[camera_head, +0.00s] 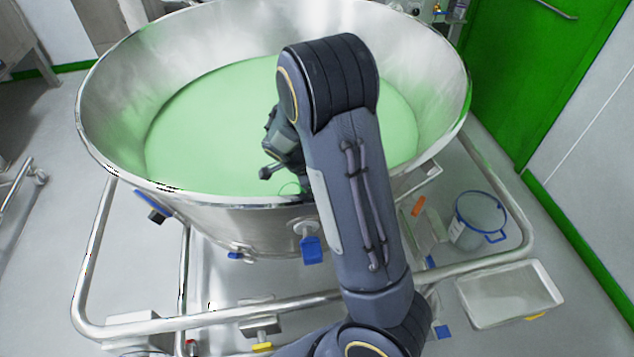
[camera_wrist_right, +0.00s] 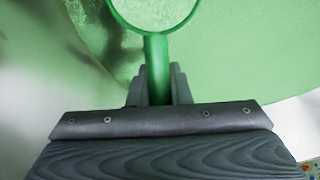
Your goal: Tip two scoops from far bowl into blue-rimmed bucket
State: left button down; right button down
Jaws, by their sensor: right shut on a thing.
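The large steel bowl (camera_head: 110,95) fills the upper left of the head view, with pale green material (camera_head: 215,125) inside. My right gripper (camera_wrist_right: 158,78) is shut on the handle of a green scoop (camera_wrist_right: 155,50). The scoop's round rim is cut off by the top of the wrist view, with pale green behind it; I cannot tell whether it holds material. In the head view my right arm reaches over the bowl's near rim and hides most of the gripper and scoop. The blue-rimmed bucket (camera_head: 466,237) stands upright at the right, below the bowl. My left gripper is not in view.
A steel tube frame (camera_head: 200,317) surrounds the bowl. A pale rectangular tray (camera_head: 505,292) lies at the lower right, near the bucket. An orange item (camera_head: 418,206) is left of the bucket. A green door (camera_head: 530,75) is at the upper right. Grey floor is open at right.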

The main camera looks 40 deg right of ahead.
jog(key=shift+s+d+r+p, duration=0.1)
jog(key=shift+r+p, duration=1.3)
jog(key=shift+r, duration=0.9)
jog(key=shift+d+r+p, duration=0.1)
jog(key=shift+r+p, duration=1.3)
jog(key=shift+r, duration=0.9)
notch_tip(320, 180, up, 18)
jog(key=s+d+t+y+p, duration=0.1)
jog(key=d+y+p, duration=0.1)
jog(key=p, duration=0.9)
jog(key=shift+s+d+f+t+y, duration=0.25)
jog(key=shift+d+t+y, duration=0.15)
jog(key=shift+y, duration=0.2)
jog(key=shift+s, duration=0.1)
